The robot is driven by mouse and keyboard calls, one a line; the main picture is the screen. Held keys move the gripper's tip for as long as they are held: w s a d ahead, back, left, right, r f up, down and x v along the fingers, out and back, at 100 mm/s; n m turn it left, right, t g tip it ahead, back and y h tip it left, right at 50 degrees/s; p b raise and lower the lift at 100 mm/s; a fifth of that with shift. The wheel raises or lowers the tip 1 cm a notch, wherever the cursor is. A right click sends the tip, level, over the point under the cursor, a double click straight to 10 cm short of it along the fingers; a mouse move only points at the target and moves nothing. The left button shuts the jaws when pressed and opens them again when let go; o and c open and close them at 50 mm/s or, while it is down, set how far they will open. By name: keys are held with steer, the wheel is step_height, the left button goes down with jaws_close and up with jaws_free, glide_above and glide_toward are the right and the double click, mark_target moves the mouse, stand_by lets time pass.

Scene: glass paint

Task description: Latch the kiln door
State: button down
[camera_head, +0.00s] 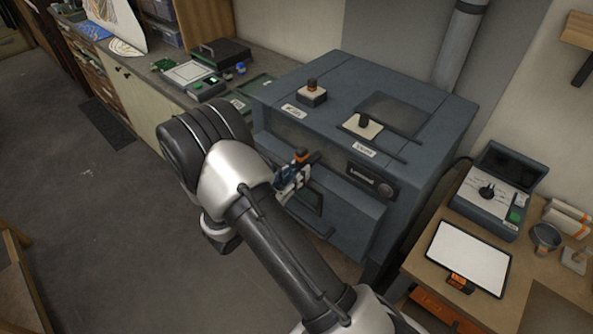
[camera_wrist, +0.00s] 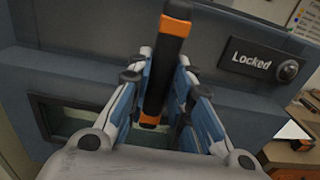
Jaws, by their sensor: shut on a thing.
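The grey-blue kiln (camera_head: 345,215) stands in the middle of the head view, its door on the front, with a small dark window. My gripper (camera_head: 292,180) is at the door front, shut on a black latch handle with orange ends (camera_head: 301,155). In the wrist view the handle (camera_wrist: 166,62) stands nearly upright between the fingers of my gripper (camera_wrist: 165,105). A black plate reading "Locked" (camera_wrist: 250,57), with a round dark knob or lamp (camera_wrist: 289,70), is right of the handle. The handle's lower part and mount are partly hidden by the fingers.
A side table with a control box (camera_head: 497,190) and a white tablet (camera_head: 468,256) stands to the right. A counter runs back left. The floor at left is clear.

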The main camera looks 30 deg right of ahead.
stand_by(0.5)
steer(key=c, duration=1.4)
jaws_free()
steer(key=shift+c, duration=0.2)
steer(key=shift+a, duration=0.1)
steer(key=v, duration=1.2)
